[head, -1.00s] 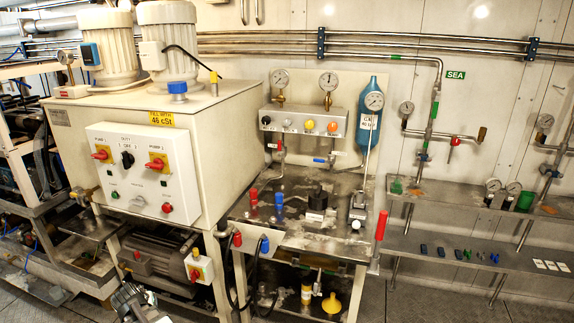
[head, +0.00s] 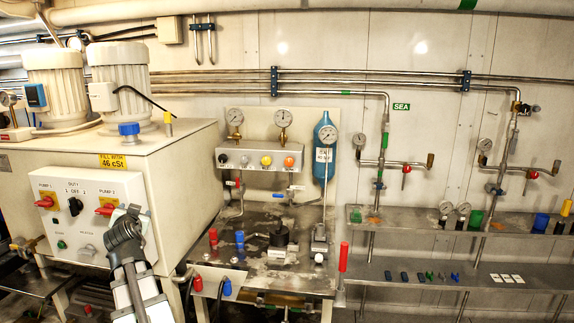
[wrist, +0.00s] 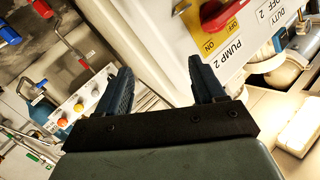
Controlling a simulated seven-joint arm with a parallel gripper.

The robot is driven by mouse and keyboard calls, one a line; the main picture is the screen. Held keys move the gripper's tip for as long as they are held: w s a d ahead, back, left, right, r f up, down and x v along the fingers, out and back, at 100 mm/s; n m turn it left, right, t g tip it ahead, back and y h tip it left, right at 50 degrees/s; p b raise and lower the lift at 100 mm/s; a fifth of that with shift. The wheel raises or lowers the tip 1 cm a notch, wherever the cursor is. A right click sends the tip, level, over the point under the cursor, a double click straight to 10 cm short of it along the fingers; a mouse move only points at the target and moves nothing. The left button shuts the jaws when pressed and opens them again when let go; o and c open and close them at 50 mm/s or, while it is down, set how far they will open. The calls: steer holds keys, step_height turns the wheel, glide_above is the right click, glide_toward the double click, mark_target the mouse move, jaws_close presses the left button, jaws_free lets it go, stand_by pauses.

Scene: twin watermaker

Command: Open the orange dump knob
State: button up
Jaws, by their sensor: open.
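The orange dump knob (head: 289,162) is the rightmost of the knobs on the grey valve block (head: 250,155), below two gauges and left of the blue bottle. It stands clear of my gripper in the head view. My gripper (head: 127,213) is raised in front of the white pump control box, well left of the knob. In the wrist view my gripper (wrist: 160,65) has its fingers apart with nothing between them.
The control box (head: 85,205) with red pump switches is close behind my gripper. Red and blue handles (head: 240,240) stand on the bench below the valve block. The blue bottle (head: 325,145) and a tall red lever (head: 343,257) are to the right.

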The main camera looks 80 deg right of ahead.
steer(key=s+d+r+m+h, duration=0.1)
steer(key=s+d+r, duration=0.1)
steer(key=s+r, duration=0.15)
steer(key=s+d+r+h, duration=0.1)
steer(key=s+d+r, duration=0.1)
steer(key=r, duration=0.3)
steer(key=m+g+h, duration=0.2)
steer(key=m+g, duration=0.1)
steer(key=g, duration=0.5)
glide_toward(289, 162)
steer(key=d, duration=0.9)
steer(key=shift+w+d+f, duration=0.1)
steer(key=shift+d+f, duration=0.05)
steer(key=shift+d, duration=0.15)
steer(key=shift+c, duration=0.4)
steer(key=c, duration=1)
